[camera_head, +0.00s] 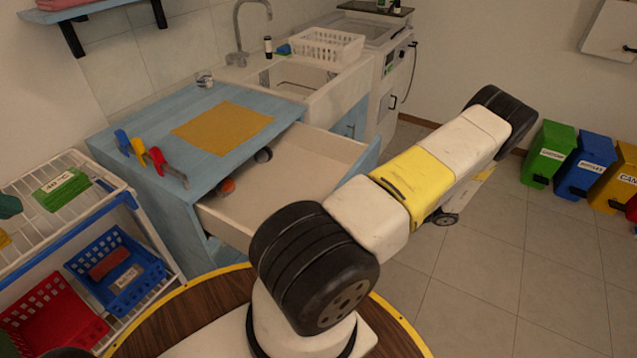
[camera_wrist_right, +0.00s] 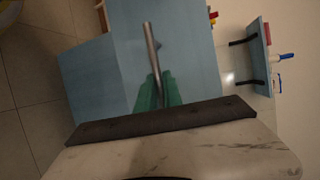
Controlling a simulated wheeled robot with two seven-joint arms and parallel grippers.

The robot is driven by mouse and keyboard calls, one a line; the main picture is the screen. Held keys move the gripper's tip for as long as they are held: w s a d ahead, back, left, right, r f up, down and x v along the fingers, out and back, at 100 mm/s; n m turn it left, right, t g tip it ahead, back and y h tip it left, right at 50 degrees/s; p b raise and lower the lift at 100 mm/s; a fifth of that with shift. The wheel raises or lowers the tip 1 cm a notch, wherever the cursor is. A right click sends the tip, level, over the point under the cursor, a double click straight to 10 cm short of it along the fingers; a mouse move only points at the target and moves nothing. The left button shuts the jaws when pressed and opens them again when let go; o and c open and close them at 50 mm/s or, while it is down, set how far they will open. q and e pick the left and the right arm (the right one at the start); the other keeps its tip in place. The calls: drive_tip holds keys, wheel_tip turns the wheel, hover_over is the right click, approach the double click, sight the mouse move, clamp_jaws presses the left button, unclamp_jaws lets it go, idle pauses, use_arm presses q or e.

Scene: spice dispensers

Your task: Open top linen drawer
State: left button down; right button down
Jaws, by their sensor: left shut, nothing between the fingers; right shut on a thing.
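The top drawer (camera_head: 290,180) of the blue cabinet (camera_head: 150,190) is pulled well out in the head view. Its pale inside and part of its blue front show; my right arm covers the rest. In the right wrist view, the green fingers of my right gripper (camera_wrist_right: 158,92) are shut on the metal bar handle (camera_wrist_right: 151,45) of the blue drawer front (camera_wrist_right: 185,50). That gripper is hidden behind its arm in the head view. The green fingertips of my left gripper (camera_head: 9,207) show at the left edge, shut and empty, away from the drawer.
Two small round items, one orange (camera_head: 227,186) and one dark (camera_head: 263,155), are in the drawer. A yellow cloth (camera_head: 222,128) lies on the cabinet top. A wire rack (camera_head: 60,215) with baskets stands at left. Coloured bins (camera_head: 549,153) stand at right, with clear floor before them.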

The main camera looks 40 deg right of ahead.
idle(0.3)
drive_tip(key=c, duration=1.5)
unclamp_jaws()
drive_tip(key=v, duration=0.8)
